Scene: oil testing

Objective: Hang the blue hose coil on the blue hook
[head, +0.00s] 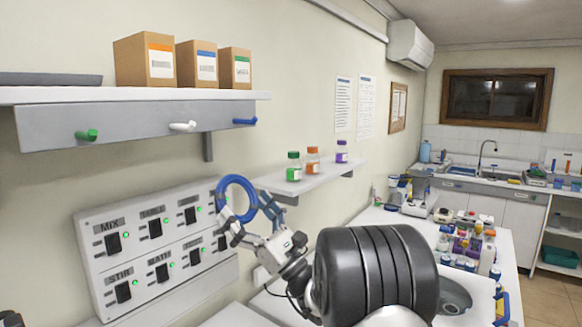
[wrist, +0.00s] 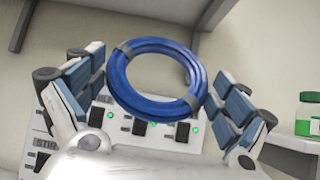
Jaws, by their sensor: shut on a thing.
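The blue hose coil (head: 222,199) is held upright by my gripper (head: 247,214), in front of the switch panel and below the hook rail. In the wrist view the coil (wrist: 150,80) sits between the two fingers of my gripper (wrist: 155,90), with grey bands around it. The blue hook (head: 245,121) is at the right end of the grey rail under the upper shelf, above the coil and apart from it. The hook cannot be made out in the wrist view.
A green hook (head: 87,135) and a white hook (head: 183,126) are on the same rail. The switch panel (head: 160,245) is close behind the coil. A small shelf (head: 305,177) with several capped bottles juts out to the right. Boxes (head: 196,65) stand on the upper shelf.

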